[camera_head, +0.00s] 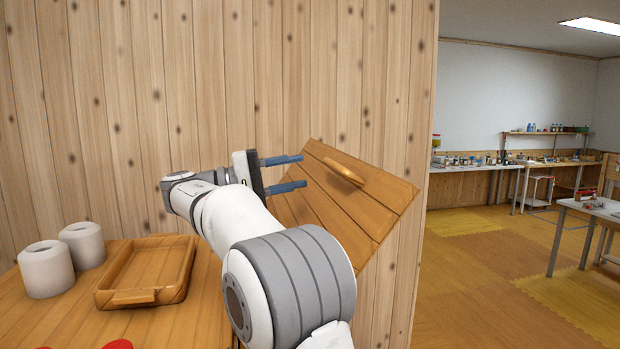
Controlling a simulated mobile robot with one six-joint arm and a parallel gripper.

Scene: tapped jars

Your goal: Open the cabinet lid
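The cabinet lid (345,205) is a plank-like orange wooden panel with a wooden handle (344,172) on its face. It stands tilted up at a steep slant beside the wooden wall, right of my arm. My gripper (303,171) has two blue fingers spread apart with nothing between them. The fingers point right, toward the handle, and look just left of it; I cannot tell whether they touch the lid. My arm covers the lid's lower left part and whatever of the cabinet lies below it.
A wooden counter (50,315) on the left holds a wooden tray (185,285), two white jars (46,270) (84,245) and red items (117,345) at the bottom edge. A knotty plank wall (130,120) stands close behind. Open floor (480,290) and workbenches (590,208) lie right.

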